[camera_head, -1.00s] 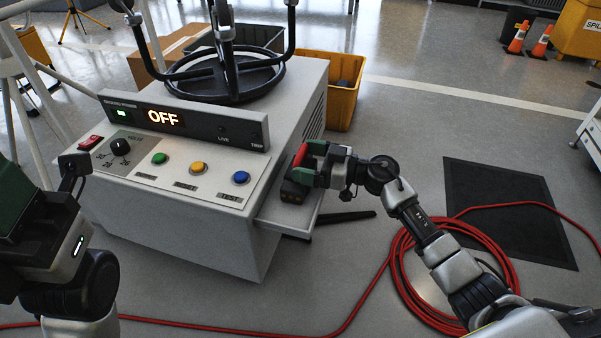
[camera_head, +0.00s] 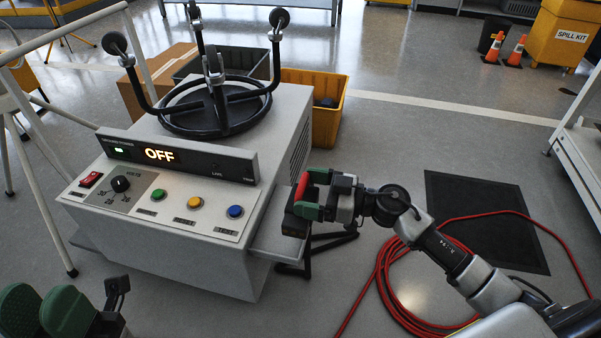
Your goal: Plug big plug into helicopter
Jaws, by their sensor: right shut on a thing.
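The big plug, a black block with a red top (camera_head: 300,187), is at the small side shelf (camera_head: 277,243) on the right of the grey ground power unit. My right gripper (camera_head: 311,203) has green fingertips and is shut on the plug; whether the plug touches the shelf is unclear. My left gripper (camera_head: 42,309) is at the bottom left corner, apart from everything, its green fingers partly cut off by the frame edge. Its opening is hard to judge. The helicopter is not in view.
The power unit (camera_head: 190,262) shows "OFF" and carries a black wheeled ring frame (camera_head: 207,128). A red cable (camera_head: 381,284) lies coiled on the floor beside a black mat (camera_head: 487,222). Yellow and grey bins stand behind the unit. A white railing stands at left.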

